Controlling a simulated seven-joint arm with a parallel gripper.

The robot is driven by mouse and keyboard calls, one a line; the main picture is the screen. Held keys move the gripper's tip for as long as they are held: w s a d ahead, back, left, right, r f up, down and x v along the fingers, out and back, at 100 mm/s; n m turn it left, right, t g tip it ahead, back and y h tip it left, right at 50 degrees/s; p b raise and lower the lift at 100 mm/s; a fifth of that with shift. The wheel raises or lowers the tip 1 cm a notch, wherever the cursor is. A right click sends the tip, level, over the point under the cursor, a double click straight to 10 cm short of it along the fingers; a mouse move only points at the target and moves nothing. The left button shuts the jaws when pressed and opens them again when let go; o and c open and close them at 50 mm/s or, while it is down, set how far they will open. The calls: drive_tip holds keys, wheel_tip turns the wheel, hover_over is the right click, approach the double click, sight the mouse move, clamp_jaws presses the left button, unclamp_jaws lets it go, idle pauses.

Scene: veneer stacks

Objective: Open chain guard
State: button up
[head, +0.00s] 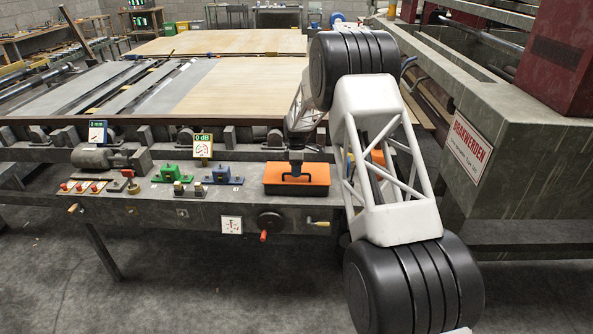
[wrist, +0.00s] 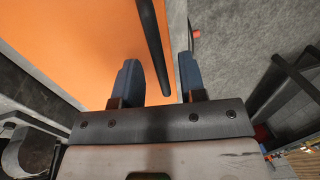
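The chain guard appears to be the low box with a flat orange lid (head: 313,181) and dark sides on the front ledge of the machine. The lid lies level and closed. A black bar handle (head: 293,180) shows on its front part. In the wrist view the orange lid (wrist: 75,40) fills the upper left, and the black handle (wrist: 152,45) runs down between my fingers. My gripper (head: 296,166) is over the lid, pointing down. In the wrist view my gripper (wrist: 159,80) is open, with visible gaps between the handle and both blue fingers.
Left of the box are a blue clamp-like device (head: 222,176), a green one (head: 171,174) and small red-knobbed controls (head: 85,186). A dark handwheel (head: 270,222) and a yellow-handled crank (head: 320,223) are on the front face below. A grey beam with a sign (head: 468,145) stands right.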

clamp_jaws()
drive_tip(key=shift+r, duration=0.1)
